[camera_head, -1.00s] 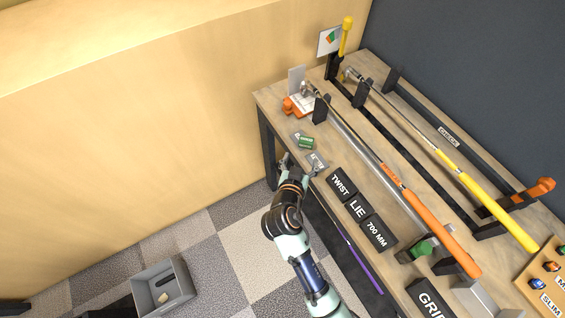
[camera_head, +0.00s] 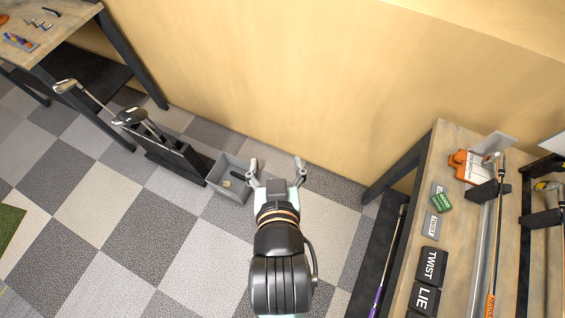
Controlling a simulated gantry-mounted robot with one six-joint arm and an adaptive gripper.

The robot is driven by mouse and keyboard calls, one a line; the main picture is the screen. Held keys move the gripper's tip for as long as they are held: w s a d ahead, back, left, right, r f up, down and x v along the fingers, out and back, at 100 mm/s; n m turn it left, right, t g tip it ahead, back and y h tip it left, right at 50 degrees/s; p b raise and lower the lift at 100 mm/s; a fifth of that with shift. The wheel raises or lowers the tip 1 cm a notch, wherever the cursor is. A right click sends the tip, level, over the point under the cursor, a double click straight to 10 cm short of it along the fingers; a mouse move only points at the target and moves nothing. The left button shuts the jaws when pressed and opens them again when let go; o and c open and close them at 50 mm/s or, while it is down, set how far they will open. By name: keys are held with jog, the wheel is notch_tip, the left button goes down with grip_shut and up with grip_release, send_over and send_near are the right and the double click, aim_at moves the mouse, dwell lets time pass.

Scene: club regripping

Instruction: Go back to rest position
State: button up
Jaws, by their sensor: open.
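My gripper (camera_head: 276,172) is in the middle of the head view, over the checkered carpet. Its two fingers are spread wide and nothing is between them. It is clear of the workbench (camera_head: 447,148) on the right. My dark and pale-green arm reaches up from the bottom of the picture.
A grey bin (camera_head: 229,192) with small items stands on the floor just left of my gripper. A black rack (camera_head: 172,155) with clubs stands farther left, beside another table (camera_head: 42,50). The bench holds an orange-gripped club (camera_head: 497,232), a green cylinder (camera_head: 441,204) and black labelled blocks (camera_head: 431,263).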

jog(key=shift+d+r, duration=0.1)
notch_tip(320, 180, up, 27)
jog(key=p, duration=2.7)
jog(key=shift+d, duration=0.15)
